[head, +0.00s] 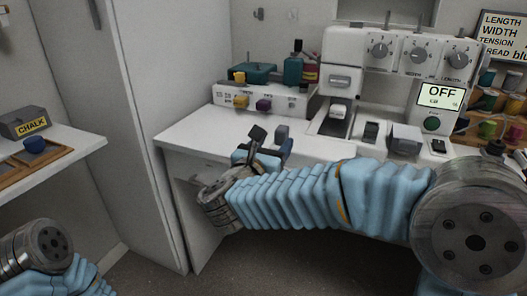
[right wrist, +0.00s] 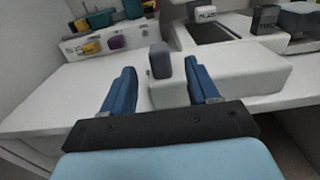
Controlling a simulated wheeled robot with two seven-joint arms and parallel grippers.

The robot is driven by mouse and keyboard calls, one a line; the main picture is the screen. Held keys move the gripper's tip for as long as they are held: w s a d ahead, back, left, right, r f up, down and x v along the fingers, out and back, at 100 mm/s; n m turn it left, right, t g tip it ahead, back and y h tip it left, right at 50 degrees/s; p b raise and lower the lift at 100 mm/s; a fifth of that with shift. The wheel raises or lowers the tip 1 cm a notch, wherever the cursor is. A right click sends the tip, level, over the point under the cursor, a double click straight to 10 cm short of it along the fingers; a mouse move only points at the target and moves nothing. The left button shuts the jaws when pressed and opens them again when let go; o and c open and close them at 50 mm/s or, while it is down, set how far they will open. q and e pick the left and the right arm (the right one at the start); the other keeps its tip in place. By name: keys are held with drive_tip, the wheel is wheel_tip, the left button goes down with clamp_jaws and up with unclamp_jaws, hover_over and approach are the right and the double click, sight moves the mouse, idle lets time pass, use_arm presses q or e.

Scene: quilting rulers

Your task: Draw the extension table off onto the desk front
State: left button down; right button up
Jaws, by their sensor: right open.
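The white extension table (right wrist: 240,78) is a low block against the front of the sewing machine (head: 343,75). A grey upright tab (right wrist: 160,60) stands at its left end and also shows in the head view (head: 282,132). My right gripper (right wrist: 160,78) is open, its two blue fingers spread to the left and right of the tab in the wrist view. In the head view my right arm hides part of the extension table. My left gripper is not in view; only part of the left arm shows.
The white desk (head: 190,138) has bare surface left of the machine. A side shelf (head: 70,150) with a chalk box (head: 22,122) is at left. A thread rack (head: 490,105) is at right.

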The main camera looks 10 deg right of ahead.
sight(279, 137)
drive_tip(key=p+x, duration=0.1)
drive_tip(key=x, duration=0.5)
drive_tip(key=shift+w, duration=0.1)
drive_tip(key=shift+c, duration=0.4)
clamp_jaws()
drive_tip(key=shift+s+a+f+b, duration=0.1)
drive_tip(key=shift+s+a+b, duration=0.1)
drive_tip(key=shift+s+b, duration=0.2)
drive_tip(key=shift+b+v, duration=1.25)
drive_tip(key=shift+v, duration=0.45)
drive_tip(key=shift+s, duration=0.1)
